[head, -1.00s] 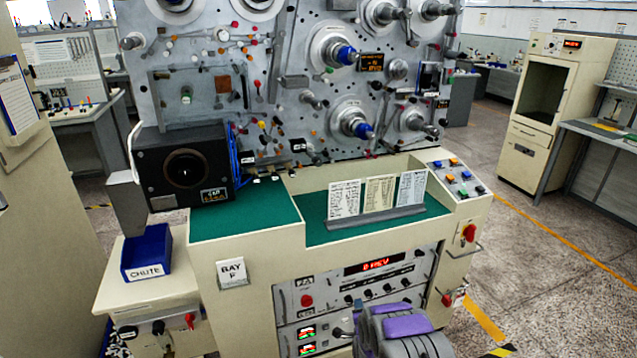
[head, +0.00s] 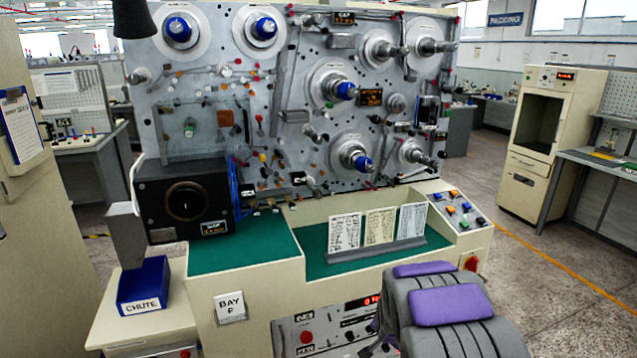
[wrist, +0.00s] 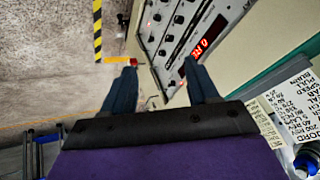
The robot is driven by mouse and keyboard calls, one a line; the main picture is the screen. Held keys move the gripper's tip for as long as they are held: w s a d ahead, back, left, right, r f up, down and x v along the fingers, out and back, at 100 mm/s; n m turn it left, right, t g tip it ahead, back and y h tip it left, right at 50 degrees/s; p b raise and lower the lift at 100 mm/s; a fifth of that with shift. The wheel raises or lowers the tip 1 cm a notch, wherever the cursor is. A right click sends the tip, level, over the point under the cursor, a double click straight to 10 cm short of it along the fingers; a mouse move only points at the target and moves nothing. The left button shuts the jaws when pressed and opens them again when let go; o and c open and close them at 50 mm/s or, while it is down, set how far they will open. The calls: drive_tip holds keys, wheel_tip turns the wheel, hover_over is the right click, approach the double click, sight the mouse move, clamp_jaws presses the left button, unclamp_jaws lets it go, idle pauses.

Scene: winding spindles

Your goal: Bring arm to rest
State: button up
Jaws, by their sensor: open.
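My gripper (wrist: 158,88) shows in the wrist view with its two dark fingers spread apart and nothing between them. Beyond the fingers are the front control panel (wrist: 180,40) of the winding machine and the floor. In the head view my grey and purple arm is folded low at the bottom right, in front of the machine's cabinet (head: 258,300). The fingers do not show in the head view. The arm covers part of the front control panel (head: 330,325) there.
The machine's upright plate (head: 290,110) carries several spindles. Cards (head: 380,227) stand on its green shelf. A blue chute bin (head: 143,285) is at left. A cream cabinet (head: 555,120) and bench stand at right, with open floor (head: 520,270) between.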

drive_tip(key=s+a+r+n+g, duration=0.1)
drive_tip(key=s+r, duration=0.4)
drive_tip(key=s, duration=1)
drive_tip(key=s+a+r+n+g, duration=0.2)
drive_tip(key=s+r+n+g, duration=0.2)
drive_tip(key=s, duration=1.1)
drive_tip(key=s+a+r+n+g+y, duration=0.1)
drive_tip(key=s+r+n+g, duration=0.2)
drive_tip(key=s+r, duration=0.4)
drive_tip(key=s, duration=0.7)
drive_tip(key=shift+s+a+n, duration=0.3)
drive_tip(key=shift+s, duration=0.1)
